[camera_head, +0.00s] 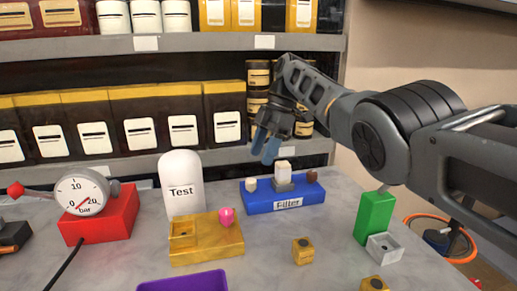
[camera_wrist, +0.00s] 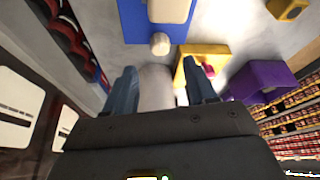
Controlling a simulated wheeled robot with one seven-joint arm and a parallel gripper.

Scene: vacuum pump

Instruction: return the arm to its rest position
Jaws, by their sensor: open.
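My gripper (camera_head: 266,143) hangs in the air above the back of the table, in front of the shelf, with its blue fingers pointing down. It also shows in the wrist view (camera_wrist: 163,84), where its two fingers stand apart with nothing held between them. My grey arm reaches in from the right side of the head view. Below the gripper is the blue filter block (camera_head: 285,204), which carries a white piece (camera_head: 284,172) and smaller pieces at its sides.
A white Test cylinder (camera_head: 182,184), a yellow block (camera_head: 206,246) with a pink piece, a red gauge box (camera_head: 100,226), a purple tray (camera_head: 187,284) and a green block (camera_head: 375,216) stand on the grey table. Shelves (camera_head: 222,157) with boxes stand behind.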

